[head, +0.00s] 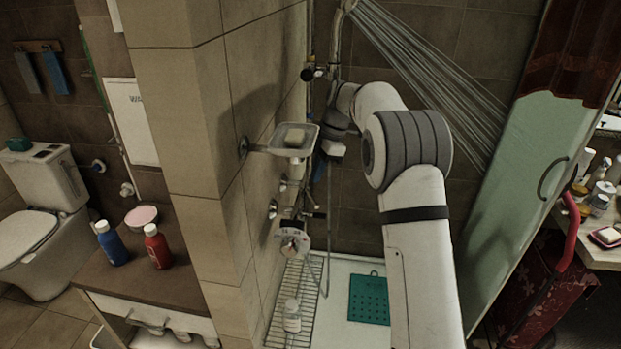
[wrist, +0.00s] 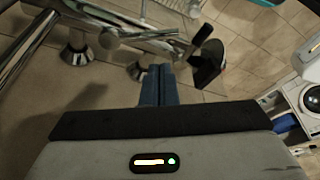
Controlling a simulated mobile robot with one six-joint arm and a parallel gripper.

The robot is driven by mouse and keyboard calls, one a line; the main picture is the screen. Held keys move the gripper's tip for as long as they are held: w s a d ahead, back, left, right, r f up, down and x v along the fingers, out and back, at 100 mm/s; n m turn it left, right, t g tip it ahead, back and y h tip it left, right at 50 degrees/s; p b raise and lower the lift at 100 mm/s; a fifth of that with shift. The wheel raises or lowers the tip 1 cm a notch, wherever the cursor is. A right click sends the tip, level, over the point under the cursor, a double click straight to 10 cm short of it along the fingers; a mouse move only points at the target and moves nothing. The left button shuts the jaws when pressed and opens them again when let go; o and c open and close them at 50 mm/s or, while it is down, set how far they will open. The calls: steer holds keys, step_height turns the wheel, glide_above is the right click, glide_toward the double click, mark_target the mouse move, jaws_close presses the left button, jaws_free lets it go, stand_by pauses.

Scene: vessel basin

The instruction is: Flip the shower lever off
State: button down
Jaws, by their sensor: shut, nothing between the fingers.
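The shower mixer (head: 293,238) is on the tiled wall in the head view, with a dark-tipped lever (head: 313,214) sticking out to the right. Water streams (head: 430,60) spray down to the right from the shower head at the top. My gripper (head: 318,172) is in front of the wall, above the mixer and apart from it. In the wrist view my gripper's blue fingers (wrist: 157,84) are together and empty. A dark-tipped handle (wrist: 203,33), apparently the lever, shows up and right of the fingertips, with a dark round part beside it. Its exact angle is hard to tell.
A soap dish (head: 292,140) juts from the wall left of my gripper. Chrome pipes and wall fittings (wrist: 78,50) lie left of the fingers in the wrist view. A glass door (head: 520,180) is at right.

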mark_target(304, 208)
steer(key=f, duration=0.1)
steer(key=s+f, duration=0.1)
steer(key=s+a+f+p, duration=0.1)
steer(key=shift+f, duration=0.25)
steer(key=x, duration=0.1)
steer(key=w+x, duration=0.1)
steer(key=x, duration=0.1)
steer(key=shift+s+f+p, duration=0.1)
steer(key=shift+f+p, duration=0.2)
steer(key=shift+p, duration=0.05)
steer(key=shift+w+a+f, duration=0.2)
steer(key=shift+w+f, duration=0.1)
steer(key=shift+f, duration=0.2)
steer(key=shift+s+d+r, duration=0.1)
steer(key=shift+s+r, duration=0.3)
steer(key=shift+s, duration=0.2)
